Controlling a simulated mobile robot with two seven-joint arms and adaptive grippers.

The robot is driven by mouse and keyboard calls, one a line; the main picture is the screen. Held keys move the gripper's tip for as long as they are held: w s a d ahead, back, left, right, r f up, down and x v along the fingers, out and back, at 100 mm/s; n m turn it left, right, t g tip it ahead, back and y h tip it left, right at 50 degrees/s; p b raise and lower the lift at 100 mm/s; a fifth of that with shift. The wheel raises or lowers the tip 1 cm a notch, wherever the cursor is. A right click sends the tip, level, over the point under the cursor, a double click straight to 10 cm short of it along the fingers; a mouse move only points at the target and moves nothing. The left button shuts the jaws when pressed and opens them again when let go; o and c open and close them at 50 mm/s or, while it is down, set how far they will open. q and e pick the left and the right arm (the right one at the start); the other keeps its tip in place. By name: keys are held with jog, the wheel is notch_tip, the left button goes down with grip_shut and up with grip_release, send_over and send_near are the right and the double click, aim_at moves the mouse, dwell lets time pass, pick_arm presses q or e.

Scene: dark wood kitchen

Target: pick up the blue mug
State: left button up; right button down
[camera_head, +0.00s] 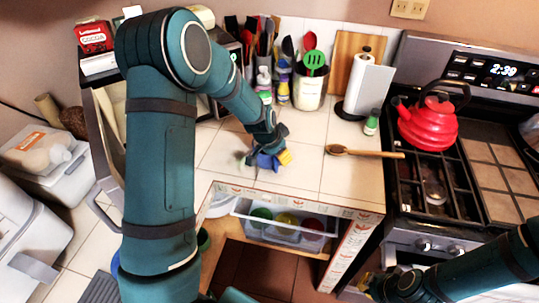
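A small blue object (264,161), which may be the blue mug, is on the white tiled counter near its front edge. Its shape is too small and covered to be sure. A yellow-orange piece (285,157) shows right against it. My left gripper (262,148) reaches down from above and is at the blue object, overlapping it in the view. Whether its fingers are closed on it cannot be made out. My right gripper (376,287) is low at the bottom right, in front of the stove and away from the counter top. Its finger opening is unclear.
A wooden spoon (365,152) lies right of the blue object. Behind stand a utensil holder (308,92), a paper towel holder (366,85) and bottles. A red kettle (428,122) sits on the stove. An open-shelf bin (283,236) holds cups below the counter.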

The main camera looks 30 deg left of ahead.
pick_arm(q)
grip_shut()
jog(key=shift+r, duration=0.15)
dwell(0.5)
jog(key=shift+r+p, duration=0.6)
jog(key=shift+r, duration=4.15)
